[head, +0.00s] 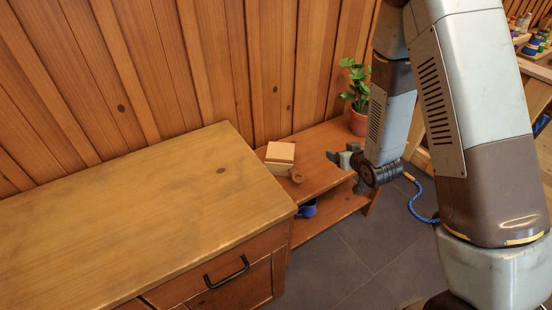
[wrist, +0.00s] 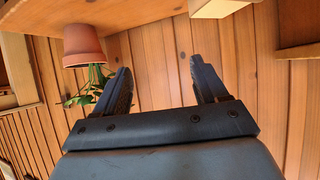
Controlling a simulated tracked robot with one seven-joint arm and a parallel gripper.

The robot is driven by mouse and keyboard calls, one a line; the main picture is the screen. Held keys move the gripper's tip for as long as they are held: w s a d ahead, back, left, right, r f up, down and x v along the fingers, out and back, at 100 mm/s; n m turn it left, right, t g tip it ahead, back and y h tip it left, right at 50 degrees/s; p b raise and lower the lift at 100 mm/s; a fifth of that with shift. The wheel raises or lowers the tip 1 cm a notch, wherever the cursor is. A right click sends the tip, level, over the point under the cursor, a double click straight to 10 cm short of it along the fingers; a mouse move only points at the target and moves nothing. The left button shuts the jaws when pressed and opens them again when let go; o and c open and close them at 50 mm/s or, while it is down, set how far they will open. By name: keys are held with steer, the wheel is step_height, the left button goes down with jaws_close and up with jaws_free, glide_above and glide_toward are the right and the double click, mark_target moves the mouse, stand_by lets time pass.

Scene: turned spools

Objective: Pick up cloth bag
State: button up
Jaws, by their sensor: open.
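I cannot make out a cloth bag with certainty in either view. A cream, box-shaped thing (head: 280,153) sits on the low wooden shelf unit (head: 325,150), and a pale block (wrist: 222,7) shows at the top edge of the wrist view. A small blue thing (head: 307,209), partly hidden, is on the lower shelf. My gripper (head: 345,168) is open and empty, to the right of the cream thing and apart from it. In the wrist view my gripper (wrist: 161,72) has its fingers spread with only wood wall between them.
A wide wooden cabinet (head: 130,210) with a bare top is at left. Grey floor (head: 345,260) is clear.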

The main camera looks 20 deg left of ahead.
mark_target(284, 163)
steer(key=s+a+f+n+y, duration=0.3)
steer(key=s+a+f+y, duration=0.15)
steer(key=s+f, duration=0.5)
steer(key=shift+g+h, duration=0.4)
steer(key=shift+h, duration=0.05)
steer(key=x, duration=1)
steer(key=f+x, duration=0.1)
steer(key=x, duration=0.4)
steer(key=shift+w+d+f, duration=0.1)
steer(key=shift+d, duration=0.2)
